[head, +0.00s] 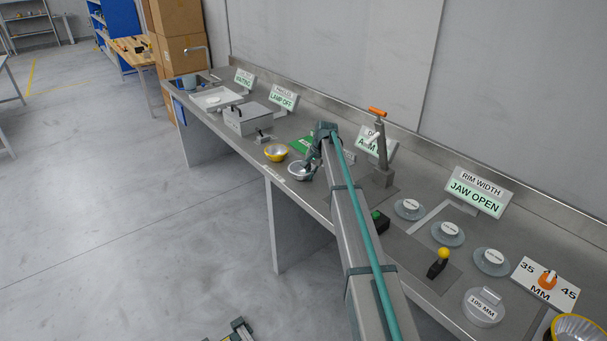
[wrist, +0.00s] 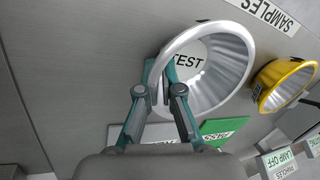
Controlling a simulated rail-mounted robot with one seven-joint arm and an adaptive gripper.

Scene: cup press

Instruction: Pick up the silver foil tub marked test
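The silver foil tub (wrist: 228,68) shows large in the wrist view, with the word TEST on its white inside base. In the head view the tub (head: 299,173) is at the counter's front edge, by the SAMPLES label. My gripper (wrist: 161,77) is at the tub's near rim, one finger outside the wall and the other on the inner side. The gap between the fingertips is narrow. I cannot tell whether both fingers touch the wall. In the head view my gripper (head: 309,160) partly hides the tub.
A gold tub (head: 276,153) stands close to the silver one; it also shows in the wrist view (wrist: 285,82). A green mat (head: 301,143) lies behind. An orange-handled press (head: 381,150) stands to the right. The counter's front edge is near the tub.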

